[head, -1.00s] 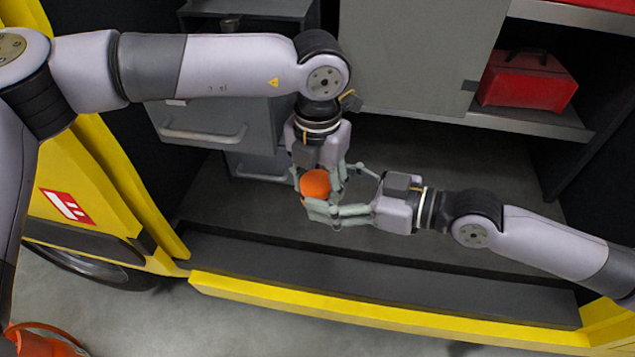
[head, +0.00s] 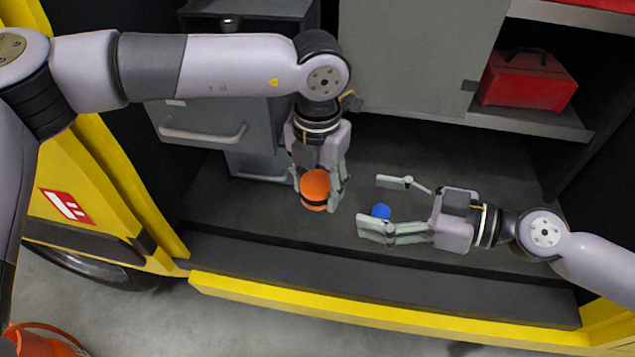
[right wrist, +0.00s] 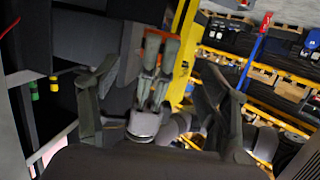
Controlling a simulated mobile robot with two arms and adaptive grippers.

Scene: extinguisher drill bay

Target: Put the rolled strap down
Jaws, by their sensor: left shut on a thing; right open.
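The rolled strap (head: 316,184) is an orange roll with a dark band near its lower end. In the head view my left gripper (head: 319,182) is shut on it, holding it above the grey compartment floor. In the right wrist view, part of the orange strap (right wrist: 151,48) shows behind the fingers of my left gripper (right wrist: 158,75). My right gripper (head: 378,205) is open and empty, to the right of the strap and apart from it.
A small blue thing (head: 381,211) shows by my right gripper's fingers; I cannot tell its height. Grey drawers (head: 205,125) stand behind my left arm. A red toolbox (head: 527,80) sits on a shelf at right. A yellow-edged sill (head: 380,309) runs along the front.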

